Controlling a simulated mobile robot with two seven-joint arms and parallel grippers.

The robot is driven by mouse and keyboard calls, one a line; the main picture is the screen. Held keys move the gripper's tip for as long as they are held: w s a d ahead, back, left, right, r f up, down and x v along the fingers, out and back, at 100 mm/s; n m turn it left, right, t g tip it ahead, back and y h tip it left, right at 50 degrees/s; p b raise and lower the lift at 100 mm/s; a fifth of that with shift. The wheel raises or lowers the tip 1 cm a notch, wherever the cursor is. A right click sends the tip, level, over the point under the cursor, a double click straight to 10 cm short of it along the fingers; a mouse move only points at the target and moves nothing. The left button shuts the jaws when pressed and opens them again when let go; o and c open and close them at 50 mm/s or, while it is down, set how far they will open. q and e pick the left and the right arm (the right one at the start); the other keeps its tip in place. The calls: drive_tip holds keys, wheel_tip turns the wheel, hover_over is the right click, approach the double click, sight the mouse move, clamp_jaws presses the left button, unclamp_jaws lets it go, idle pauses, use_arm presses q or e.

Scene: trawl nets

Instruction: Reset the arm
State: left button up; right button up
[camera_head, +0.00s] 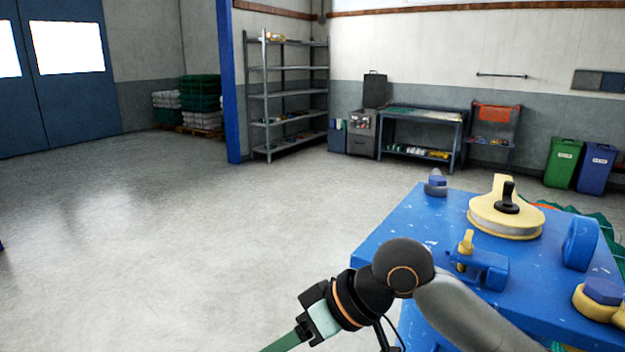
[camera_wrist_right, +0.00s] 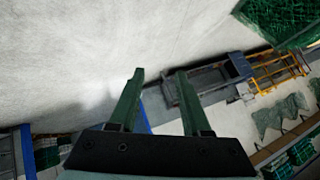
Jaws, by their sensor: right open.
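My right arm comes in from the lower right of the head view, in front of the blue workbench. Its dark wrist points to the lower left, and a green finger of my right gripper (camera_wrist_right: 160,73) runs off the bottom edge there. In the right wrist view both green fingers are spread apart with nothing between them. Pale floor lies behind the fingertips. My left gripper is in neither view.
The blue workbench (camera_head: 400,228) stands at the right, bearing a yellow round fixture (camera_head: 490,218) with a black knob and blue and yellow fittings. Grey shelves (camera_head: 287,96) and green and blue bins stand along the back. Floor at the left is clear. The wrist view shows green netting (camera_wrist_right: 285,18) and a yellow frame (camera_wrist_right: 277,72).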

drive_tip(key=w+d+f+m+t, duration=0.1)
drive_tip(key=d+f+m+t, duration=0.25)
drive_tip(key=f, duration=0.75)
drive_tip(key=w+d+f+m+t, duration=0.1)
drive_tip(key=d+f+m+t, duration=0.25)
drive_tip(key=f, duration=0.75)
drive_tip(key=s+d+f+m+t+h, duration=0.1)
drive_tip(key=s+d+f+h, duration=0.5)
drive_tip(key=s+d+f, duration=0.9)
drive_tip(key=shift+s+f+t+h, duration=0.15)
drive_tip(key=shift+s+t+h, duration=0.2)
drive_tip(key=shift+s, duration=0.25)
drive_tip(key=shift+a, duration=0.1)
